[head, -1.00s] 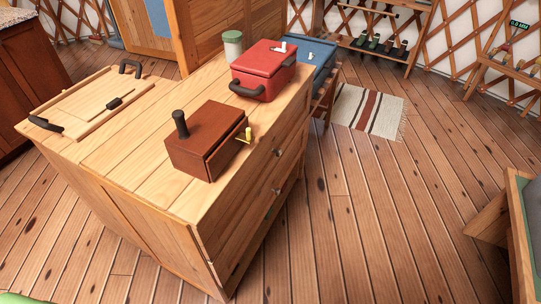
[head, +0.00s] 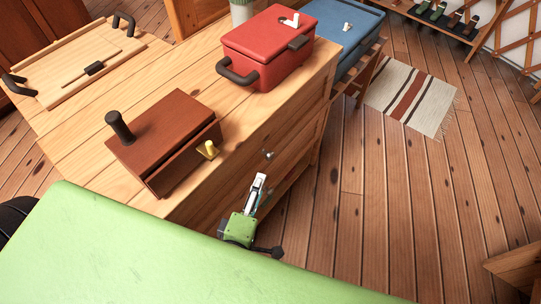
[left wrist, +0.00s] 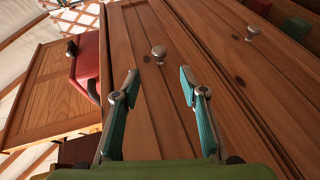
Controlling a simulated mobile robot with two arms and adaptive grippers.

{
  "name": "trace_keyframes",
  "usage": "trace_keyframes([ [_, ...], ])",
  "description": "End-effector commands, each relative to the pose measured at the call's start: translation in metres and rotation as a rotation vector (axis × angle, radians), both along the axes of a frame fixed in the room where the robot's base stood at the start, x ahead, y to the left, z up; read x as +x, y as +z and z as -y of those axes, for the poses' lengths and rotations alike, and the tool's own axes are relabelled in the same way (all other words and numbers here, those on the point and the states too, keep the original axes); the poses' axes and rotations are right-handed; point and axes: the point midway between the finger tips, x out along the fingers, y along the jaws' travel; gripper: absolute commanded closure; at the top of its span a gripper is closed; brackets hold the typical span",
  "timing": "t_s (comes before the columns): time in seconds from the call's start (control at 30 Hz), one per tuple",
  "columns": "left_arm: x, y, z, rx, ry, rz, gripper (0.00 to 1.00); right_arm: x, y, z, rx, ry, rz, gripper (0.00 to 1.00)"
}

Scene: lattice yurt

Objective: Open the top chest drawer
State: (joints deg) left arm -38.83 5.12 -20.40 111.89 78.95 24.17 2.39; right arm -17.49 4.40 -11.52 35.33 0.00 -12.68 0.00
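The wooden chest (head: 215,140) stands in the middle of the head view, its drawer front facing right. The top drawer (left wrist: 135,30) looks shut, its face flush in the left wrist view. Its round metal knob (left wrist: 158,54) also shows in the head view (head: 268,155). A second knob (left wrist: 252,33) sits on the drawer below. My left gripper (head: 258,188) is in front of the chest. In the left wrist view its teal-padded fingers (left wrist: 160,80) are apart and empty, with the top knob beyond the gap, not visibly touched. My right gripper is not in view.
A blue box (head: 340,25) stands behind. A striped rug (head: 410,95) lies on open floor at right.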

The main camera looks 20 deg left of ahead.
Motion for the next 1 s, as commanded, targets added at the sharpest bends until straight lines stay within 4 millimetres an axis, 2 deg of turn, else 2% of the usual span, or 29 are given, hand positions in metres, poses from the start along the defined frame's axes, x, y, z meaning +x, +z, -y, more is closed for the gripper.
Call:
trace_keyframes([
  [0.17,0.02,-0.002,-0.001,-0.006,0.004,0.005,0.61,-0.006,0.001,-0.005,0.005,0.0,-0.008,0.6],
  [0.47,0.081,-0.017,-0.005,-0.004,0.003,0.006,0.61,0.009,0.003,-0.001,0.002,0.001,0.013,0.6],
  [0.63,0.11,-0.024,-0.006,-0.004,0.003,0.005,0.61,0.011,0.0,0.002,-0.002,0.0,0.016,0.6],
  [0.8,0.127,-0.03,-0.007,-0.004,0.002,0.003,0.61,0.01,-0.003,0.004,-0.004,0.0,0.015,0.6],
  [1.0,0.133,-0.031,-0.008,-0.004,0.002,0.002,0.61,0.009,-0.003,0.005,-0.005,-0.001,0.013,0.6],
])
